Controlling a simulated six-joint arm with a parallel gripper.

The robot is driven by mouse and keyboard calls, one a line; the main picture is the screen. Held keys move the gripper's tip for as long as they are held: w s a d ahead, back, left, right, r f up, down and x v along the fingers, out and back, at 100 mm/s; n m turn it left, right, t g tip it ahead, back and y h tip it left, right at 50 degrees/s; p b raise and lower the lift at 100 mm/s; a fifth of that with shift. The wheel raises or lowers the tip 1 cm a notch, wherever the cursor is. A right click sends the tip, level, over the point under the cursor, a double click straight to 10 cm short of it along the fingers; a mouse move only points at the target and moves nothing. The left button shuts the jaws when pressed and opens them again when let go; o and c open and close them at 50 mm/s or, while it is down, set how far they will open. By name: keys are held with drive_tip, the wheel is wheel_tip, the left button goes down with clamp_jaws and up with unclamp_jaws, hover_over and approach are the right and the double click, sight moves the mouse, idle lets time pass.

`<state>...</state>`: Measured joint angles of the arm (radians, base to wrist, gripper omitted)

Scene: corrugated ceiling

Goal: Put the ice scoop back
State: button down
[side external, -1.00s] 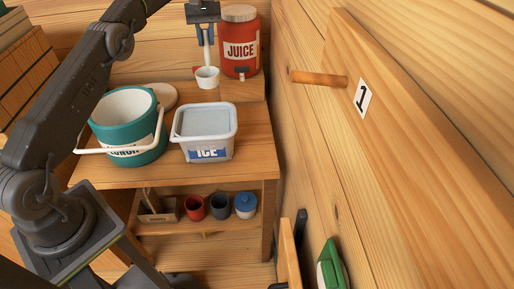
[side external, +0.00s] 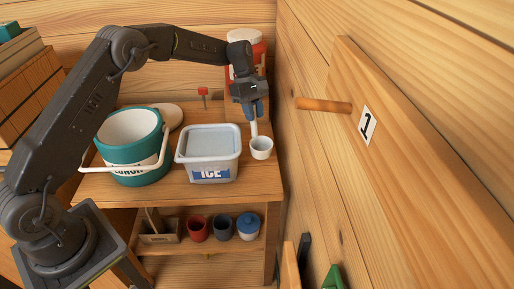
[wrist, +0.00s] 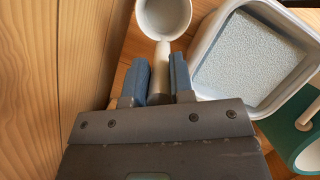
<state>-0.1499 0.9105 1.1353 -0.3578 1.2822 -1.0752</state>
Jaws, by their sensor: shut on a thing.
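The white ice scoop (side external: 261,148) has a round cup and a pale straight handle. My gripper (side external: 252,112) is shut on the handle, with the cup hanging below it, just right of the ice tub (side external: 210,173). In the wrist view the handle of the scoop (wrist: 162,58) runs between the blue fingers of my gripper (wrist: 159,72), the cup beyond the fingertips. Whether the cup touches the table cannot be told.
A teal LUNCH pail (side external: 131,151) with a white handle stands left of the tub. The red juice jar (side external: 231,78) is partly hidden behind my arm. Cups stand on the lower shelf.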

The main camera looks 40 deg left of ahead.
sight(254, 131)
drive_tip(key=shift+f, duration=3.7)
drive_tip(key=c, duration=1)
unclamp_jaws()
